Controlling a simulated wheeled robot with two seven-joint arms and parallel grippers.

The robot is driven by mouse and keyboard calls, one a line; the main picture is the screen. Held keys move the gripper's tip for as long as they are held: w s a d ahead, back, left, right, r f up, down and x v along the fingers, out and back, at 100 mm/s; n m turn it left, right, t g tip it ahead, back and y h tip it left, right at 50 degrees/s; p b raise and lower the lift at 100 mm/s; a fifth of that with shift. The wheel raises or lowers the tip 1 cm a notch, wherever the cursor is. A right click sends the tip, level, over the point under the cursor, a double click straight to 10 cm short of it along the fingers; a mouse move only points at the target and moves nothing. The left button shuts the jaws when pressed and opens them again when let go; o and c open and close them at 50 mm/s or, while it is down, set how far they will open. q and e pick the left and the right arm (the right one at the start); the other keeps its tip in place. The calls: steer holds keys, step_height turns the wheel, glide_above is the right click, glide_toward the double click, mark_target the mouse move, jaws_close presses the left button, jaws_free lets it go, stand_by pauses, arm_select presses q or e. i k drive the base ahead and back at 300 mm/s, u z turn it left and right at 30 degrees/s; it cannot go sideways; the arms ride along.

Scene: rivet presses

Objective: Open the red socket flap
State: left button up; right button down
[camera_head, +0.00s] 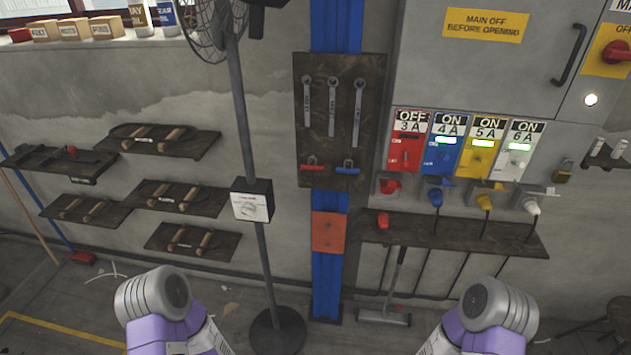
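The red socket (389,187) sits on the grey panel at the right, below the red switch (405,154) marked OFF and 3 A. A red part shows at its front; it is too small to tell how its flap stands. A red plug (383,221) rests on the dark shelf (455,235) under it, apart from the socket. Both my arms come in from the bottom, with rounded grey joints and purple links. Neither gripper is in view, and no part of my arms touches the socket.
Blue (435,196), yellow (485,202) and white (532,206) plugs sit at the neighbouring sockets, cables hanging down. A pole fan (247,150) stands left of centre. A wrench board (340,120) hangs left of the panel. A stool (612,318) stands at the lower right.

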mark_target(384, 183)
steer(key=u, duration=0.3)
steer(key=i, duration=0.95)
steer(key=z, duration=0.05)
